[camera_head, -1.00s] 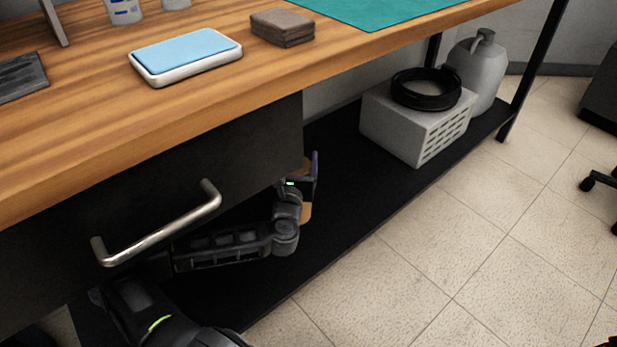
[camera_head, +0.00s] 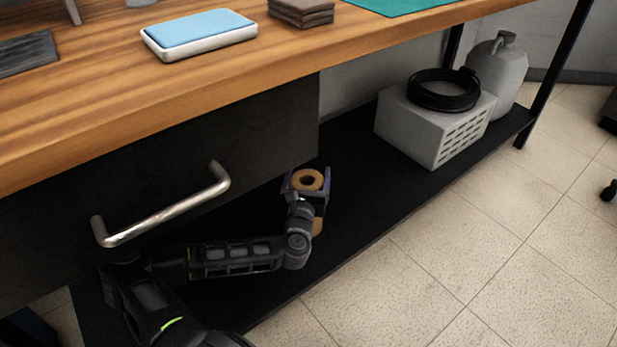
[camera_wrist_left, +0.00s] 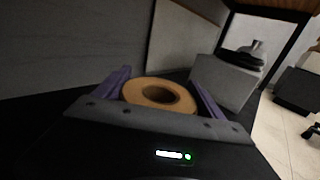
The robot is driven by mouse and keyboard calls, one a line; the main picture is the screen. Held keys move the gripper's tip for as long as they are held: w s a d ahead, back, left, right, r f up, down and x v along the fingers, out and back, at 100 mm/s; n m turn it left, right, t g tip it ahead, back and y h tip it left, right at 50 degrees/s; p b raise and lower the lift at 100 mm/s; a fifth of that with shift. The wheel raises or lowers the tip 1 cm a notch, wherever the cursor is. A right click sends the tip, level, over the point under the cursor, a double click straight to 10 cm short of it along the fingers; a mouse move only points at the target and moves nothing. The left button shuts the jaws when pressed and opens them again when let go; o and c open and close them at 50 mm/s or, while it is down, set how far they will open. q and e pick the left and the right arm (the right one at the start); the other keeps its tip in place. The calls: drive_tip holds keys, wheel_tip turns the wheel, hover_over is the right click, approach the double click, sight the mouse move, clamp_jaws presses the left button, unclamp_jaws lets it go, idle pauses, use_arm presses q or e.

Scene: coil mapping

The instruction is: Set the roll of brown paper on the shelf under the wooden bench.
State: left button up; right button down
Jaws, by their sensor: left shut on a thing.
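The roll of brown paper (camera_head: 308,179) is held upright in my left gripper (camera_head: 306,182), its round end with the core hole facing up. In the left wrist view the roll (camera_wrist_left: 160,95) sits between the two purple fingers of the gripper (camera_wrist_left: 160,92). The gripper is shut on it. The black shelf (camera_head: 350,195) under the wooden bench (camera_head: 90,110) lies below and around the roll. Whether the roll's bottom touches the shelf cannot be told. My right gripper is not in view.
A grey vented box (camera_head: 425,130) with a black cable coil (camera_head: 444,90) on it and a grey jug (camera_head: 497,72) stand at the shelf's far end. A drawer with a metal handle (camera_head: 165,210) hangs above my left arm. The shelf between roll and box is clear.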

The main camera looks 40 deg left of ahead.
use_arm(q)
drive_tip(key=shift+r, duration=0.1)
drive_tip(key=shift+f, duration=0.2)
drive_tip(key=o, duration=2)
drive_tip(key=shift+o, duration=0.2)
drive_tip(key=shift+r, duration=0.1)
drive_tip(key=shift+s+r, duration=0.1)
drive_tip(key=p+v, duration=0.3)
drive_tip(key=v, duration=0.9)
drive_tip(key=shift+d, duration=0.2)
